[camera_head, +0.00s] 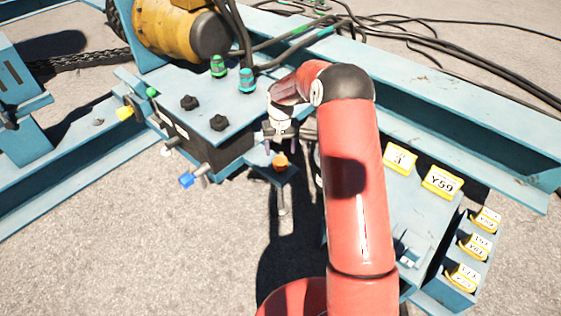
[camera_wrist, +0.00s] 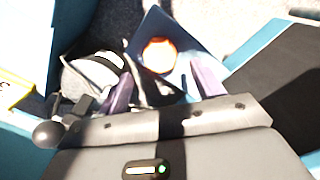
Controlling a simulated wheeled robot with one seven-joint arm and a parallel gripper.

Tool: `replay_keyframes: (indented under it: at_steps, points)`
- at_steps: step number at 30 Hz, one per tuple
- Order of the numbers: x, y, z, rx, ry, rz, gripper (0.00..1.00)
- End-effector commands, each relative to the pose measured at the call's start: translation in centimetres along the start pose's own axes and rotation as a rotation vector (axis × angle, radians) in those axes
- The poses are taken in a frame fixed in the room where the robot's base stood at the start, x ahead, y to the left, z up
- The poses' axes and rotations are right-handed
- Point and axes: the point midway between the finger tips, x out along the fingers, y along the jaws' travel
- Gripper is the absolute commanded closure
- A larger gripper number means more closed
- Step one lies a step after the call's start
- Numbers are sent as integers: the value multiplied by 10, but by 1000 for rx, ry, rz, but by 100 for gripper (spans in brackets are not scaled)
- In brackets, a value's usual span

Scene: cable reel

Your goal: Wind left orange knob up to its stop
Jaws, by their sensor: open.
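One orange knob (camera_head: 281,161) is in view, on a small blue plate (camera_head: 272,174) at the front of the blue frame. In the wrist view the orange knob (camera_wrist: 160,56) appears as a bright disc on the dark blue plate (camera_wrist: 150,28). My gripper (camera_head: 280,146) is just above and behind the knob in the head view. In the wrist view my gripper (camera_wrist: 163,88) has its two purplish fingers spread apart, with nothing between the tips. The knob lies beyond the fingertips, roughly centred on the gap. I cannot tell the exact distance. Nothing is held.
Yellow labelled tags (camera_head: 442,182) stand at the right. Dark cables (camera_head: 410,42) run behind. A white rounded part (camera_wrist: 95,75) sits near the left finger.

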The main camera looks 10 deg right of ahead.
Motion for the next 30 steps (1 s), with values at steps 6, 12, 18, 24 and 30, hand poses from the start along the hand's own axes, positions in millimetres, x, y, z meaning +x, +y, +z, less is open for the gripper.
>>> replay_keyframes:
  at_steps: [6,12,18,24,30]
  points:
    - [38,0,1,-2,-4,-1,33]
    - [62,0,1,-4,-3,-1,33]
    - [68,0,0,-5,0,-1,33]
    - [68,0,0,-5,0,0,37]
    - [68,0,0,-5,-1,-1,63]
